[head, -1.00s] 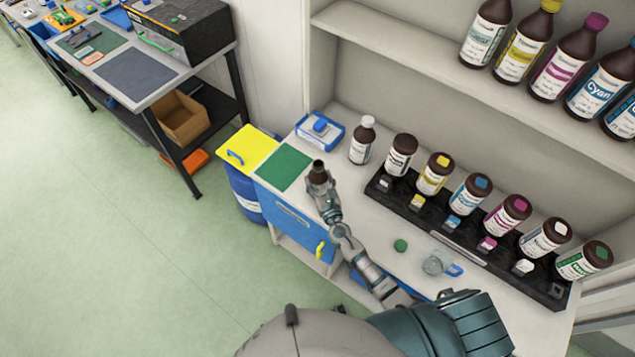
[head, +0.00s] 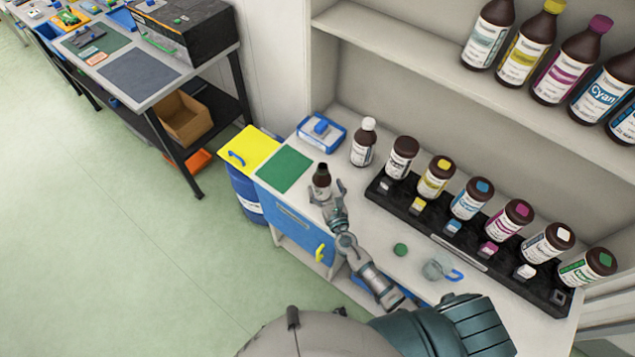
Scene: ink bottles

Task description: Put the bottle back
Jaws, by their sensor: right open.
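A small brown bottle with a dark top (head: 322,181) is upright at the right edge of the green mat (head: 284,169), on the counter's left part. My right gripper (head: 328,191) is open, with its fingers spread at the near side of the bottle. The bottle's lower part is partly hidden by the gripper, so contact there cannot be told. A black rack (head: 458,245) holds a row of brown ink bottles with coloured caps, such as the yellow-capped one (head: 436,178). My left gripper is not in view.
A white-capped bottle (head: 363,143) stands behind, near a blue-and-white box (head: 321,133). Large bottles stand on the shelf (head: 400,49) above.

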